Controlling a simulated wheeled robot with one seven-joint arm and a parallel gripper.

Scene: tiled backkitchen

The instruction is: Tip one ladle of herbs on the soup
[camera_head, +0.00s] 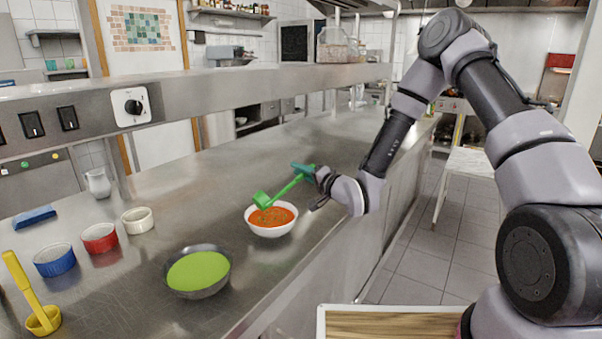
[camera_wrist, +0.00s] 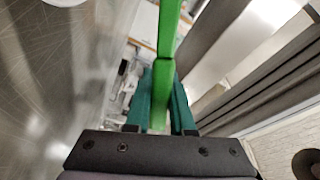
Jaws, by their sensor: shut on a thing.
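My gripper (camera_head: 302,171) is shut on the handle of a green ladle (camera_head: 284,190), which also shows between the teal fingers in the wrist view (camera_wrist: 168,40). The ladle's cup hangs over the left back part of a white bowl (camera_head: 270,233) of orange-red soup (camera_head: 272,216). The soup's surface shows darker greenish flecks. The cup looks tilted, but its inside is hidden, so I cannot tell what it holds. A dark bowl (camera_head: 198,292) with a bright green filling (camera_head: 198,270) stands in front left of the soup.
Blue (camera_head: 55,260), red (camera_head: 100,238) and cream (camera_head: 137,221) ramekins stand on the left of the steel counter. A yellow ladle (camera_head: 38,308) stands at the front left. A metal jug (camera_head: 98,183) is behind. A steel shelf (camera_head: 230,92) runs above the counter's back.

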